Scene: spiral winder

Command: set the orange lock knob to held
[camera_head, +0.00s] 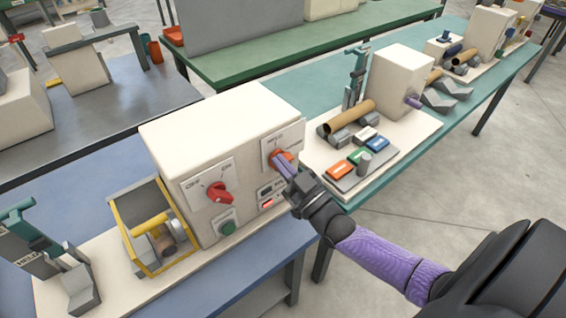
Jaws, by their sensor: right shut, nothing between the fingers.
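The orange lock knob (281,158) is on the right part of the front panel of a cream machine box (222,135). A plate behind it carries a label at its top that seems to read HELD. My right gripper (287,171) is at the knob, its purple fingertips shut and touching or very near it. The fingers cover the knob's lower part, so I cannot tell which way it points. My left gripper is not in view.
A red switch (219,192) and a green button (228,228) sit left of the knob. A yellow-framed guard box (156,229) stands beside the machine. Coloured blocks lie on the teal table at right.

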